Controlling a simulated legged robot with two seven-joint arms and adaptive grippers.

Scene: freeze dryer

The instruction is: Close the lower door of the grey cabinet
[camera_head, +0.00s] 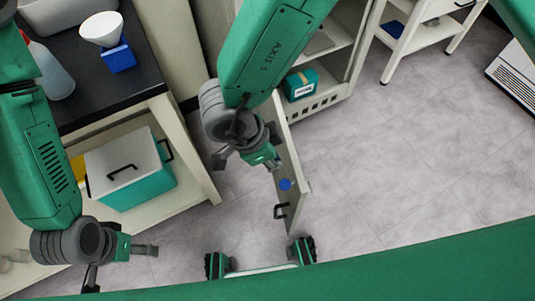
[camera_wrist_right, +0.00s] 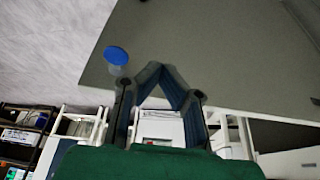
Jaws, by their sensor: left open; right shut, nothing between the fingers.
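The grey cabinet (camera_head: 340,75) stands at the top middle of the head view. Its lower door (camera_head: 291,160) is swung open and points toward me, with a dark handle (camera_head: 281,211) and a round blue piece (camera_head: 285,184) near its free end. My right gripper (camera_head: 272,163) is shut and empty, close to the left side of the door; I cannot tell if it touches. In the right wrist view the shut fingertips (camera_wrist_right: 171,67) overlap the grey door panel (camera_wrist_right: 215,50), with the blue piece (camera_wrist_right: 116,55) to their left. My left gripper (camera_head: 122,267) is open and empty at the lower left.
A bench with a dark top (camera_head: 95,75) stands on the left, holding a bottle (camera_head: 54,75) and a white funnel (camera_head: 102,28). A teal box (camera_head: 135,185) sits on its lower shelf. A teal carton (camera_head: 300,86) is inside the cabinet. The floor (camera_head: 400,150) right of the door is clear.

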